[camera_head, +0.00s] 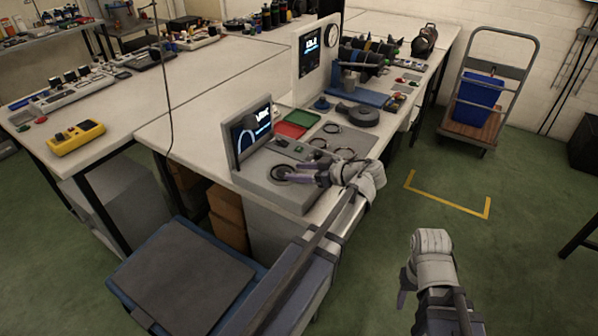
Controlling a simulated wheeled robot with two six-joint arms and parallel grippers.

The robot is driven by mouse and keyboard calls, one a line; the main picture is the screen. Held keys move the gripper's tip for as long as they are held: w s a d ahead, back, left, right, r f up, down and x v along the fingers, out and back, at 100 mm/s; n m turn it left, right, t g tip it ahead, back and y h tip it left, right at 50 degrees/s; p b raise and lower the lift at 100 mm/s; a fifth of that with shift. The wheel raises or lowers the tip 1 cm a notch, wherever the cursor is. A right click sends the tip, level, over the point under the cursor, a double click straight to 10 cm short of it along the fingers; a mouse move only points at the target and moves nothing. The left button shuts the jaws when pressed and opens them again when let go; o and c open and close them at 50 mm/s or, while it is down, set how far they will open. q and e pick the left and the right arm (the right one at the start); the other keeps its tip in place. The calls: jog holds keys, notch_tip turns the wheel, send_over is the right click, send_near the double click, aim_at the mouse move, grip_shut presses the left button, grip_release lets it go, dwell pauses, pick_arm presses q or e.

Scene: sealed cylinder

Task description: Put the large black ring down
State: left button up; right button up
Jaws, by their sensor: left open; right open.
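Several thin black rings lie near the console: one (332,128) behind, one (318,143) nearer, and one (345,153) beside my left wrist. A round dark ring shape (281,173) lies on the grey console (262,189) in front of its screen. I cannot tell which ring is the large one. My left gripper (297,174) is open, low over the console, with its fingertips at the round dark shape; they partly cover it, and contact cannot be told. My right gripper (404,287) is open and empty over the green floor, away from the table.
A small screen (252,127) stands at the console's back. A red tray (292,130) and a dark round part (363,115) lie behind it. A trolley with a blue bin (480,100) stands at the right. A yellow meter (76,138) lies on the left table.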

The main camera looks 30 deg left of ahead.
pick_arm(q)
jog(key=p+v, duration=0.4)
jog(key=v, duration=0.7)
jog(key=shift+d, duration=0.4)
